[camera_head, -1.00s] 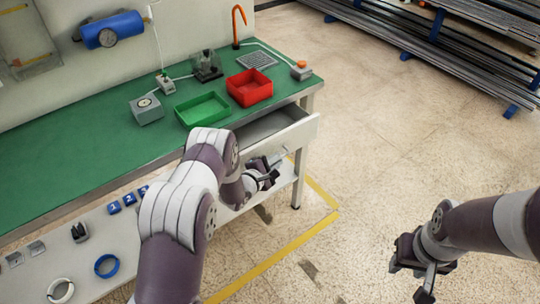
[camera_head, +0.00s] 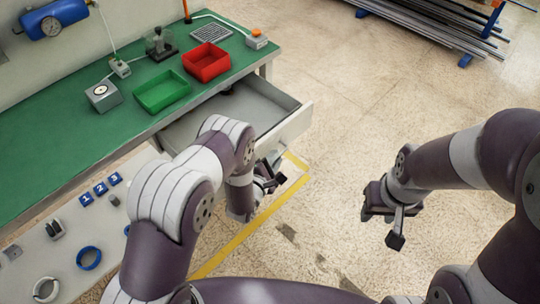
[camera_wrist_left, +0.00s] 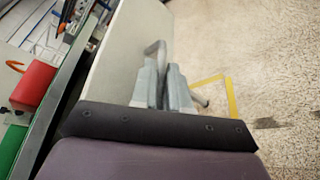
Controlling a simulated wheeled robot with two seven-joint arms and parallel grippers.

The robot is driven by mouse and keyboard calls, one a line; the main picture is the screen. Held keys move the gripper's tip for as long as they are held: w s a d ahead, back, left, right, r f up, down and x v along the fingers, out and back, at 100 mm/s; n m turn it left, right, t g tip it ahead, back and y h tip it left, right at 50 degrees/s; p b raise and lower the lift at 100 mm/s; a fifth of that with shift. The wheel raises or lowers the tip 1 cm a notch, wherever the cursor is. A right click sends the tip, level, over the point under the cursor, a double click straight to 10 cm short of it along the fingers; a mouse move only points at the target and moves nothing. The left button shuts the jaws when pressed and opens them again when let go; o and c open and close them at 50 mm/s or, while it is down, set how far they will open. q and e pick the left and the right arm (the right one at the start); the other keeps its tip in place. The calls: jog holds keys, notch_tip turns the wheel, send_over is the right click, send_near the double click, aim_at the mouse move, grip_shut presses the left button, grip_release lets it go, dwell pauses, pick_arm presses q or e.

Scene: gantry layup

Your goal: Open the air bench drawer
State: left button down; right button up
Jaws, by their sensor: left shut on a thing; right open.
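The air bench drawer (camera_head: 298,126) is pulled out under the right end of the green-topped bench. Its grey inside (camera_head: 245,103) looks empty where I can see it, and my left arm covers part of it. My left gripper (camera_head: 270,178) is at the drawer's front. In the left wrist view the drawer front is a pale panel (camera_wrist_left: 125,50), and my left fingers (camera_wrist_left: 165,85) are shut on its grey bar handle (camera_wrist_left: 155,47). My right gripper (camera_head: 394,222) is open and empty over the floor, apart from the bench.
The green bench top (camera_head: 60,145) carries a red bin (camera_head: 206,64), a green tray (camera_head: 161,93) and a grey gauge box (camera_head: 103,95). A lower shelf (camera_head: 60,262) holds rings and numbered blue blocks. Floor right of the drawer is clear.

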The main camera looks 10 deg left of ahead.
pick_arm(q)
jog(key=c, duration=1.2)
grip_release()
jog(key=shift+s, duration=0.1)
jog(key=v, duration=1.2)
jog(key=shift+s, duration=0.2)
jog(key=shift+a+r, duration=0.1)
jog(key=shift+a, duration=0.05)
